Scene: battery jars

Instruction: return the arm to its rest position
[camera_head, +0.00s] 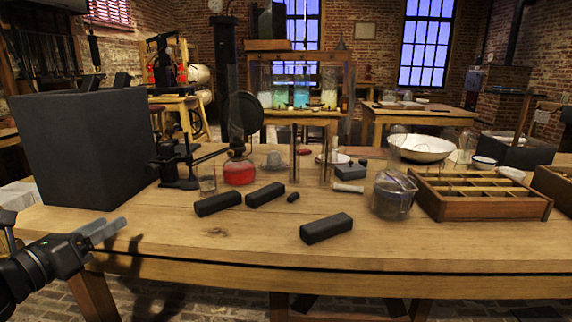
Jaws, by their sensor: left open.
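My left arm comes in from the lower left. My left gripper (103,231) is at the front left edge of the wooden table (215,235). Its fingers point right and nothing shows between them. The jaws are open. A large dark box (82,150) stands on the table just beyond it. My right gripper is not in view.
Black blocks (326,228) lie in the middle of the table. Behind them stand a red-based lamp (239,170), a glass (207,180) and a metal stand (178,165). To the right are a lidded glass jar (393,195), a divided wooden tray (480,208) and a white bowl (420,148).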

